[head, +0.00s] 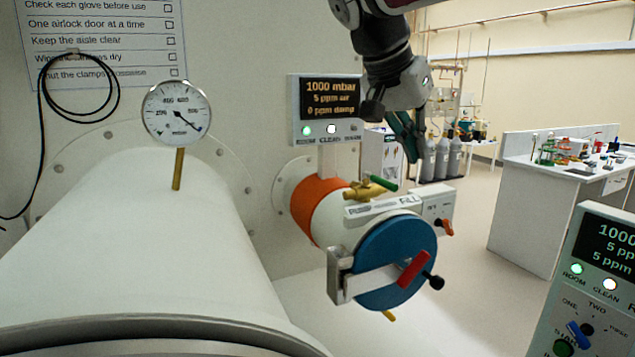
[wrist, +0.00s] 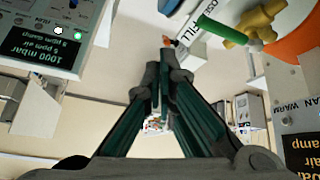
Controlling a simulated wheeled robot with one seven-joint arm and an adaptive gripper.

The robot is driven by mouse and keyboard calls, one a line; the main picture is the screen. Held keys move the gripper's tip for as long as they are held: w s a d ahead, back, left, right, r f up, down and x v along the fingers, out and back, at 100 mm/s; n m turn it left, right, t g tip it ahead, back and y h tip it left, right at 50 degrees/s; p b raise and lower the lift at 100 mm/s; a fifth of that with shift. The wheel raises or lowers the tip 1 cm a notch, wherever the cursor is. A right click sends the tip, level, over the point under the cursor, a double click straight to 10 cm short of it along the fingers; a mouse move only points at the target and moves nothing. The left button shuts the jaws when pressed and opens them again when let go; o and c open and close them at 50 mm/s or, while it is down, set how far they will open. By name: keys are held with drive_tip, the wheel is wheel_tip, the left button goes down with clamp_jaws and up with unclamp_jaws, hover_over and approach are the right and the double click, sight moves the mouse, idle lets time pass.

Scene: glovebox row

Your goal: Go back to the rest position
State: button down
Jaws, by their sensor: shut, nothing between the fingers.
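My gripper (head: 413,150) hangs from my dark arm at the upper middle of the head view, fingers pointing down. It is above and to the right of the small airlock with the blue round door (head: 383,262). In the wrist view my gripper (wrist: 164,75) has its two dark green fingers meeting at their tips, with nothing between them. A brass valve with a green handle (head: 383,184) sits on top of the airlock, lower left of my fingers. The valve handle also shows in the wrist view (wrist: 220,30), apart from the fingers.
A large white cylinder (head: 140,260) with a pressure gauge (head: 177,112) fills the left. A display panel (head: 331,108) is just left of my arm. A control panel (head: 598,270) stands at the lower right. Gas cylinders (head: 441,156) and a white bench (head: 560,200) stand behind. The floor aisle (head: 470,250) between is clear.

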drive_tip(key=s+f+n+y, duration=0.2)
drive_tip(key=s+f+n, duration=0.2)
drive_tip(key=s+f, duration=0.5)
drive_tip(key=s+d+f+n+t+y, duration=0.1)
drive_tip(key=s+f+n+y, duration=0.2)
drive_tip(key=s+f, duration=0.6)
drive_tip(key=s+n, duration=0.2)
drive_tip(key=s, duration=0.6)
drive_tip(key=shift+d+y, duration=0.25)
drive_tip(key=shift+y, duration=0.05)
